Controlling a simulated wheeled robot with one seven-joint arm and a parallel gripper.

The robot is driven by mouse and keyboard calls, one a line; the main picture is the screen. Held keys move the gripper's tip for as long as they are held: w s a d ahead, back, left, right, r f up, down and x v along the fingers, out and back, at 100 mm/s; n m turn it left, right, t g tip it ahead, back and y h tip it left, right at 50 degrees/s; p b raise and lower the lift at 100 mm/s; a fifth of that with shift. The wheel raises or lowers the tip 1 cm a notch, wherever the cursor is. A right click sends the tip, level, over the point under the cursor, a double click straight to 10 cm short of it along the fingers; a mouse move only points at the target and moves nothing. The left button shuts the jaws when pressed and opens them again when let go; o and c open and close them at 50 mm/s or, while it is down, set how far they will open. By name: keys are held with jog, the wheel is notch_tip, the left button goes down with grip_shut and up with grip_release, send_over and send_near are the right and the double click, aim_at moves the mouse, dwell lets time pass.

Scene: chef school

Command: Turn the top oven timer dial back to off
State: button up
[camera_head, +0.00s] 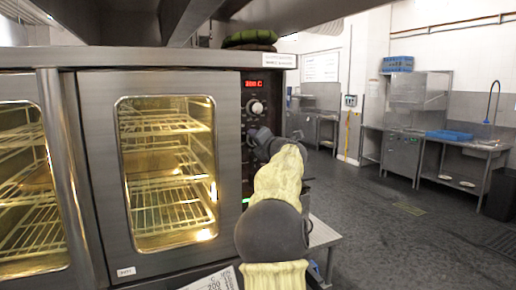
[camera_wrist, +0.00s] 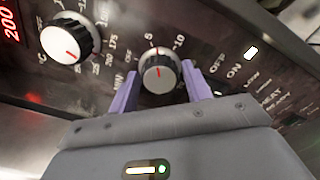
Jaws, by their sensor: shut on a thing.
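In the head view my gripper (camera_head: 260,140) is at the oven's control panel (camera_head: 248,172), below the temperature dial (camera_head: 257,107), and hides the timer dial there.
The temperature dial also shows in the wrist view (camera_wrist: 68,40), close to the upper left of my fingers. The red display (camera_head: 254,84) is above it. The lit oven door (camera_head: 168,90) is shut, left of the panel. Open floor (camera_head: 380,220) lies to the right.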

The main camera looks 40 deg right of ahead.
jog(key=n+b, duration=0.2)
jog(key=n, duration=0.1)
jog(key=n+b, duration=0.2)
jog(key=n, duration=0.2)
jog(key=n+b, duration=0.2)
jog(key=n, duration=0.2)
jog(key=shift+d+f, duration=0.1)
jog(key=shift+f, duration=0.3)
jog(key=shift+r+n+b, duration=0.2)
jog(key=shift+n+b, duration=0.5)
jog(key=shift+n, duration=0.4)
jog(key=shift+r, duration=0.15)
jog(key=o, duration=0.7)
jog(key=shift+o, duration=0.2)
jog(key=shift+s, duration=0.1)
